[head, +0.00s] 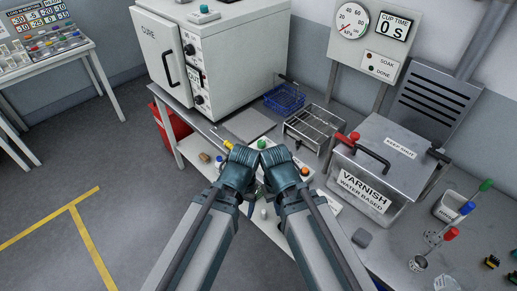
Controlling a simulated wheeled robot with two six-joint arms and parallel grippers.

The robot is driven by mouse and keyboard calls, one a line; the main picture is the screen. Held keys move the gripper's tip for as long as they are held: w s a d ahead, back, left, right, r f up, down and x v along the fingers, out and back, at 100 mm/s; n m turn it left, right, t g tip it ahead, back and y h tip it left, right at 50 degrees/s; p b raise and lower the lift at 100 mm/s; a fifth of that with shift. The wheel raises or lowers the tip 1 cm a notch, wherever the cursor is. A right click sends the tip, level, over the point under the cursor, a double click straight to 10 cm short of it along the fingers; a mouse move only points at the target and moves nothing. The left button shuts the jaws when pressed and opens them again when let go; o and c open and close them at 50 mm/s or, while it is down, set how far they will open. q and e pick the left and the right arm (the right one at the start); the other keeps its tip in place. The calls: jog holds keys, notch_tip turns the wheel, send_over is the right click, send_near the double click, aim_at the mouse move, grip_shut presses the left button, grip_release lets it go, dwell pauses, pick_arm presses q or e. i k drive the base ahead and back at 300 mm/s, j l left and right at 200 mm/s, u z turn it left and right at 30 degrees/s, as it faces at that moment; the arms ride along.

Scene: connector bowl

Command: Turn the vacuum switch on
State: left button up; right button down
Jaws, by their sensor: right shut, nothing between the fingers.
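No part labelled as the vacuum switch can be read in the head view. A round dial gauge (351,21) is on the wall panel at the upper right, with its red needle toward the lower left. A red knob on a lever (354,137) is at the left of the varnish box's lid. My left gripper (238,170) and right gripper (281,170) are close together over the bench's front edge. The right one is shut and empty. The left one's fingers are hidden, so I cannot tell its state. Both are apart from the red knob.
A white cure oven (215,50) stands at the back left. A blue basket (285,98) and a wire rack (315,128) sit between it and the lidded varnish box (385,160). Coloured-handled tools stand at right. Floor at left is clear.

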aim_at(261, 143)
jog(key=i+j+z, duration=0.25)
jog(key=z, duration=0.15)
jog(key=i+j+z, duration=0.45)
jog(key=k+l, duration=0.05)
